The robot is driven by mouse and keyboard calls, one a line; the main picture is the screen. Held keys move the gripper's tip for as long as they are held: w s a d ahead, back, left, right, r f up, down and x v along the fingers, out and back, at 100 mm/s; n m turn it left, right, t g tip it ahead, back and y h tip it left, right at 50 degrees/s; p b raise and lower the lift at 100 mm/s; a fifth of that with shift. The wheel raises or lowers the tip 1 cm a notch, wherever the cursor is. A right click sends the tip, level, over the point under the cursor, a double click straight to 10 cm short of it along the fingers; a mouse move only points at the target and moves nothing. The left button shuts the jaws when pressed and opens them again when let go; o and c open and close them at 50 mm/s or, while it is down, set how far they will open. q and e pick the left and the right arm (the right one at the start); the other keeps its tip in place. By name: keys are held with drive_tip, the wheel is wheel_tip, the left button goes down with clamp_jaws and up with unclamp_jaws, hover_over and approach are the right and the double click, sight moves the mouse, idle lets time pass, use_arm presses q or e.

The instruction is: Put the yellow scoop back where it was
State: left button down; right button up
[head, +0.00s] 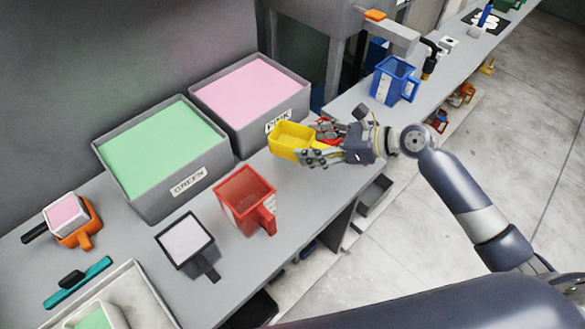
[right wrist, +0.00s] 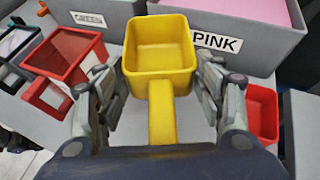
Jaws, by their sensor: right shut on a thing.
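The yellow scoop (head: 290,141) is in front of the pink bin, its open top facing up. It looks empty in the right wrist view (right wrist: 161,55), with its handle running back between my fingers. My right gripper (head: 320,146) is shut on the scoop's handle. I cannot tell whether the scoop's bottom touches the bench or hangs just above it. A red scoop (right wrist: 262,112) sits on the bench close by, to the right of my right gripper in the wrist view. My left gripper is not in view.
The pink bin (head: 298,100) and green bin (head: 224,150) stand along the wall. A red measuring jug (head: 243,199), a dark-framed scoop (head: 187,242) and an orange scoop (head: 85,231) occupy the bench to the left. A blue jug (head: 391,80) stands farther right. The bench's front edge is near my gripper.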

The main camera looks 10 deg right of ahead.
drive_tip(key=shift+w+a+f, duration=0.1)
drive_tip(key=shift+w+f, duration=0.1)
drive_tip(key=shift+f, duration=0.05)
wheel_tip(320, 180, down, 6)
drive_tip(key=shift+w+r, duration=0.15)
drive_tip(key=shift+r, duration=0.05)
drive_tip(key=shift+f, duration=0.35)
wheel_tip(320, 180, down, 4)
drive_tip(key=shift+r, duration=0.15)
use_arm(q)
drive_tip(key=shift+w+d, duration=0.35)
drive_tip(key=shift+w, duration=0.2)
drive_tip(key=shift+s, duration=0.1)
use_arm(e)
drive_tip(key=o, duration=1.6)
